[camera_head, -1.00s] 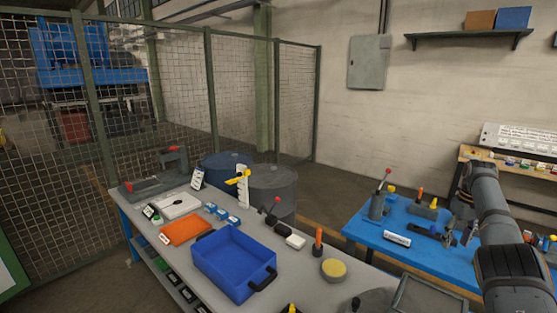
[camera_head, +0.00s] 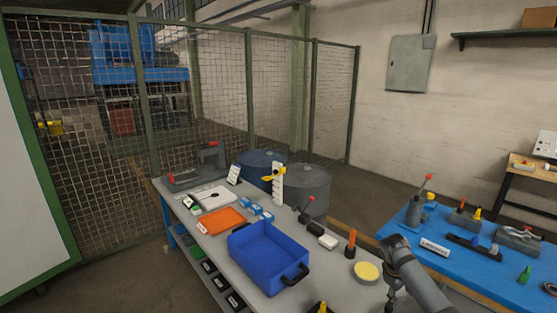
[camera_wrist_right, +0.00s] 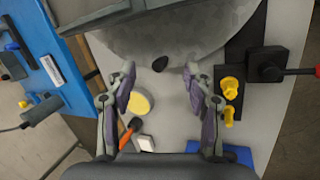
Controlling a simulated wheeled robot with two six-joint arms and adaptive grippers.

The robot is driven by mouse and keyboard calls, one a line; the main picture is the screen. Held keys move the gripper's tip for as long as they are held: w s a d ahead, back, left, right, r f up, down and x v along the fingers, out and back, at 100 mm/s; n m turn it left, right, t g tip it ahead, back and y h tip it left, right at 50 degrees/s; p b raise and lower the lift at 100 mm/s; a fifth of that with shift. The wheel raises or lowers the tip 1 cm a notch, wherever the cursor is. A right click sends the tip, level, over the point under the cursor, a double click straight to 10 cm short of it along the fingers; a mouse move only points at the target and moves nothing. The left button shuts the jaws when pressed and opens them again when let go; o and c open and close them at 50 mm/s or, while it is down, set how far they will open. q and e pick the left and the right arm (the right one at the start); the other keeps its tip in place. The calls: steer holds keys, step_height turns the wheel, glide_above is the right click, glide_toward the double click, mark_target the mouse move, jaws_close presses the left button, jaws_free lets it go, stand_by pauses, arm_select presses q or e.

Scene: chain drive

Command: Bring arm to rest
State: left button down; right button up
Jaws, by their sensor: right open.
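My right gripper (camera_head: 391,300) points down at the lower edge of the head view, over the right end of the grey bench (camera_head: 255,290). In the right wrist view its two fingers (camera_wrist_right: 158,78) are spread apart with nothing between them. A yellow disc (camera_wrist_right: 143,101) lies on the surface beyond them, beside the left finger. The same yellow disc (camera_head: 367,272) shows in the head view, just left of my right arm. My left gripper is not in view.
A blue bin (camera_head: 262,255) and an orange tray (camera_head: 221,221) stand on the bench. An orange-handled tool (camera_head: 350,242) stands near the disc. A blue table (camera_head: 470,264) with several tools is at the right. A large grey rounded body (camera_wrist_right: 165,35) lies close beyond the fingers.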

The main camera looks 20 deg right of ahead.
steer(key=s+a+f+n+t+y, duration=0.1)
steer(key=s+a+f, duration=0.25)
steer(key=a, duration=0.55)
steer(key=s+a+f+t, duration=0.15)
steer(key=a+f, duration=0.25)
steer(key=a, duration=0.5)
steer(key=s+a+r+m+t+y, duration=0.1)
steer(key=s+a+r, duration=0.2)
steer(key=s+a, duration=0.3)
steer(key=s+a+r+m+t+y, duration=0.1)
steer(key=s+a+r, duration=0.2)
steer(key=s+a, duration=0.3)
step_height(320, 180, down, 37)
steer(key=s+d+g+b, duration=0.1)
steer(key=d+g+b, duration=0.15)
steer(key=b, duration=0.95)
steer(key=s+f+b, duration=0.3)
steer(key=s+f, duration=0.3)
steer(key=f, duration=0.3)
steer(key=s+d+f+b, duration=0.1)
steer(key=s+f+b, duration=0.2)
steer(key=s+f, duration=0.3)
steer(key=s+f+b, duration=0.4)
steer(key=s+f, duration=0.3)
steer(key=f, duration=0.6)
steer(key=shift+d, duration=0.25)
